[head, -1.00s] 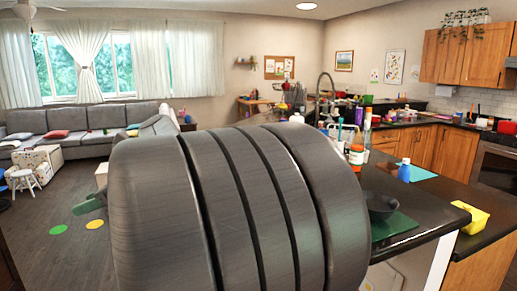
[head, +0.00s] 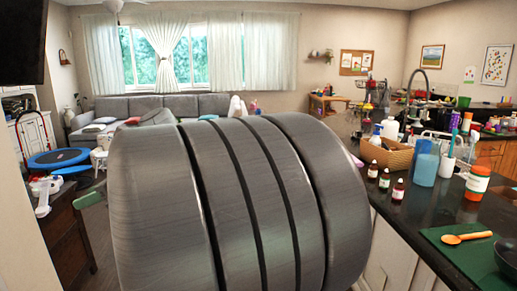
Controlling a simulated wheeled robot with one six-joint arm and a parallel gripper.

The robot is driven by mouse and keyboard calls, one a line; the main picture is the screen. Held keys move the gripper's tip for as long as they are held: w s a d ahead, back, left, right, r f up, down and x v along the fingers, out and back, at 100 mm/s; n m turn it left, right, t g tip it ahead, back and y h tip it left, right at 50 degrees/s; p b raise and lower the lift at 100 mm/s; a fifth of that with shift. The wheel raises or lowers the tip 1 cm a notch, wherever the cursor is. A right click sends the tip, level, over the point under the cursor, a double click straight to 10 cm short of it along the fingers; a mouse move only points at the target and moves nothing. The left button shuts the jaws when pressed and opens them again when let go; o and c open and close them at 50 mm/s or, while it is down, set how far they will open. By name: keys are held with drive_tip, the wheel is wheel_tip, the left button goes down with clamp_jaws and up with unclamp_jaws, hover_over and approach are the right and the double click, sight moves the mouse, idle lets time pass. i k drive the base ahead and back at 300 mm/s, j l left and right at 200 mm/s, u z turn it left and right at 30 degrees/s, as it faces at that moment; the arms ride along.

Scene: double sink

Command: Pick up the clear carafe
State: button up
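I cannot make out a clear carafe in the head view. A large grey ribbed link of my own arm fills the middle of the picture and hides much of the scene behind it.
A dark counter (head: 425,205) at the right holds a wicker basket (head: 388,153), blue cups (head: 425,168), small dark bottles, an orange jar (head: 477,182) and a green board (head: 455,250) with a wooden spoon (head: 466,238). A dark cabinet (head: 65,235) stands at the left.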

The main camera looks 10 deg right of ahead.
sight(428, 157)
drive_tip(key=i+j+z, duration=0.15)
drive_tip(key=i, duration=0.6)
drive_tip(key=i+z, duration=0.2)
drive_tip(key=z, duration=0.3)
drive_tip(key=i+z, duration=0.2)
drive_tip(key=z, duration=0.25)
drive_tip(key=i+z, duration=0.25)
drive_tip(key=z, duration=0.25)
drive_tip(key=i+z, duration=0.1)
drive_tip(key=z, duration=0.35)
drive_tip(key=i+z, duration=0.15)
drive_tip(key=z, duration=0.25)
drive_tip(key=i+z, duration=0.1)
drive_tip(key=z, duration=0.35)
drive_tip(key=i+j+z, duration=0.1)
drive_tip(key=z, duration=0.35)
drive_tip(key=i+j+z, duration=0.25)
